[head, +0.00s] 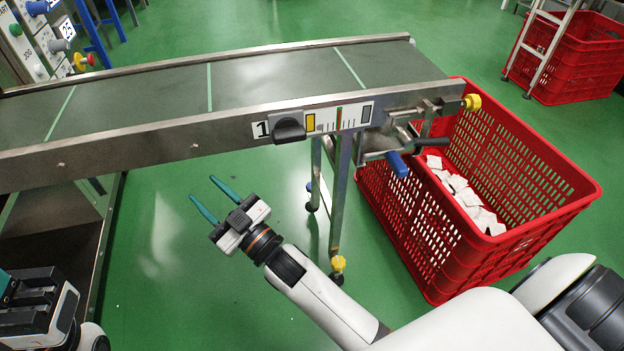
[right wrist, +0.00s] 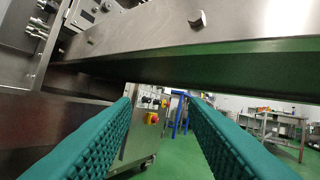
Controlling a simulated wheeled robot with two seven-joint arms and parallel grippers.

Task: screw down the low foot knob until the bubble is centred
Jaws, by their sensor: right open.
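A yellow foot knob (head: 338,263) sits low on the near leg of the conveyor's metal stand (head: 340,195), just above a dark foot. I cannot make out a bubble level in either view. My right gripper (head: 204,190) is open and empty, left of the stand and in front of the conveyor, with its teal fingers pointing up and left, away from the knob. In the right wrist view its fingers (right wrist: 160,102) are apart with nothing between them. My left gripper (head: 35,305) is at the lower left, partly cut off; its fingertips are not clear.
The conveyor (head: 270,78) crosses the view; its side rail carries a black knob (head: 289,130) and a scale (head: 340,117). A blue-handled crank (head: 398,163) juts out at right. A red crate (head: 410,235) holding white packets stands right of the leg. Green floor is clear left of it.

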